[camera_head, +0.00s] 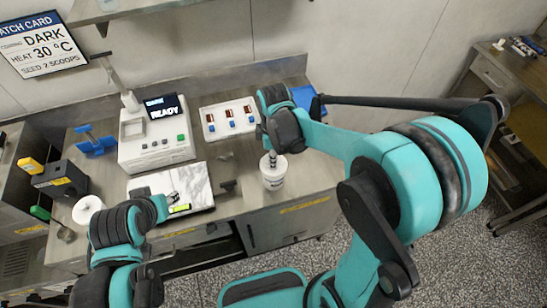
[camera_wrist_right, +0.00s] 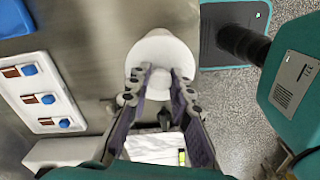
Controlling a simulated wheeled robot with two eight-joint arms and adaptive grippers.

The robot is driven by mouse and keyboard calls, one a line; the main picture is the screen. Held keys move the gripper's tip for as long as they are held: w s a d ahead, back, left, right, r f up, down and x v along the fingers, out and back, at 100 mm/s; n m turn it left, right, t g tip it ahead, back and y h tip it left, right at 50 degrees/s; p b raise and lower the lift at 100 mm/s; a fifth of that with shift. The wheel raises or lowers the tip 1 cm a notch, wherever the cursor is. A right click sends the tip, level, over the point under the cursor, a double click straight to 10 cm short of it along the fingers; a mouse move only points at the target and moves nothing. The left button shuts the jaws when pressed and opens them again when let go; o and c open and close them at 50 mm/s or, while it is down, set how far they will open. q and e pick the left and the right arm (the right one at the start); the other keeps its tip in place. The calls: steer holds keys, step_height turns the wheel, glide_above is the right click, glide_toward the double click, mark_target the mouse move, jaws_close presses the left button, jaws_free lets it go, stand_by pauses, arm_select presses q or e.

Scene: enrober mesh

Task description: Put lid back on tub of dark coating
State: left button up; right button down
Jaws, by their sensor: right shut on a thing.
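The white tub (camera_head: 273,182) stands upright near the front edge of the bench, right of the marble slab. A white round lid (camera_head: 280,162) is at its top; whether it is fully seated I cannot tell. My right gripper (camera_head: 271,157) points down over the tub. In the right wrist view its fingers (camera_wrist_right: 157,88) are shut on the middle of the white lid (camera_wrist_right: 162,50), which hides the tub's inside. My left gripper (camera_head: 174,198) is low over the marble slab's front left; its finger opening is too small to judge.
A white machine with a display (camera_head: 155,140) stands behind the marble slab (camera_head: 198,180). A white tray with blue-marked pieces (camera_head: 230,119) lies behind the tub. A white round item (camera_head: 88,208) and a black box (camera_head: 60,180) are at left. Bench right of the tub looks clear.

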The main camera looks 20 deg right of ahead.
steer(key=c, duration=0.8)
jaws_free()
steer(key=shift+r, duration=0.1)
steer(key=shift+r+p, duration=2.65)
steer(key=shift+r, duration=0.8)
jaws_close()
